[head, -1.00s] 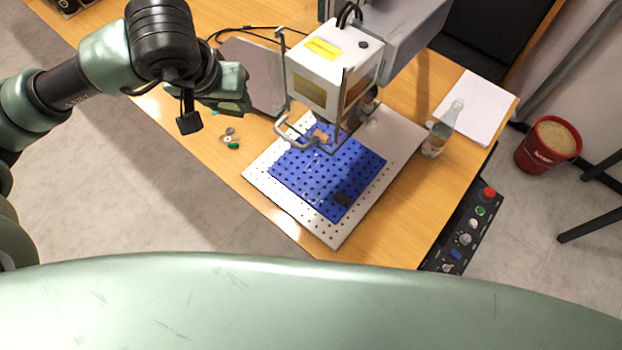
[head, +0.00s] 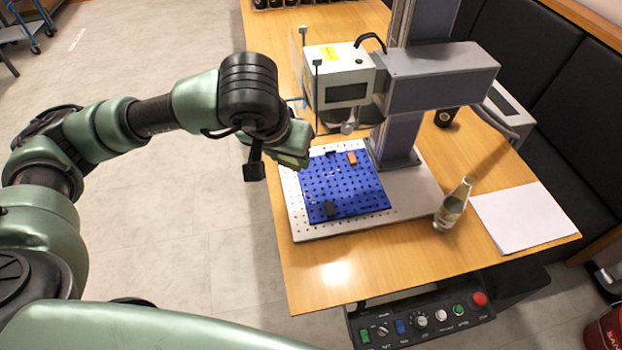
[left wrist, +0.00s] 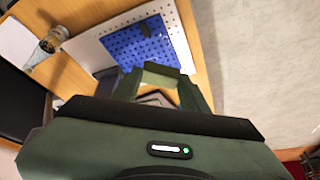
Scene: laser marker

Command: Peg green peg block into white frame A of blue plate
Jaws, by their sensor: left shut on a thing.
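The blue plate (head: 345,190) lies on a white perforated board (head: 410,205) under the marker head. An orange block (head: 351,158) stands near its far edge and a dark block (head: 329,208) near its front edge. My left gripper (head: 300,152) is above the plate's far left corner. In the left wrist view, the left gripper (left wrist: 163,90) is shut on a green piece, which looks like the green peg block (left wrist: 162,74); it is held above the board, apart from the plate. White frame A cannot be made out clearly. My right gripper is not in view.
The white laser marker head (head: 338,80) and its grey column (head: 397,135) stand close behind and right of the gripper. A bottle (head: 453,205) and white paper (head: 525,217) are on the right of the table. A control panel (head: 425,320) is at the front.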

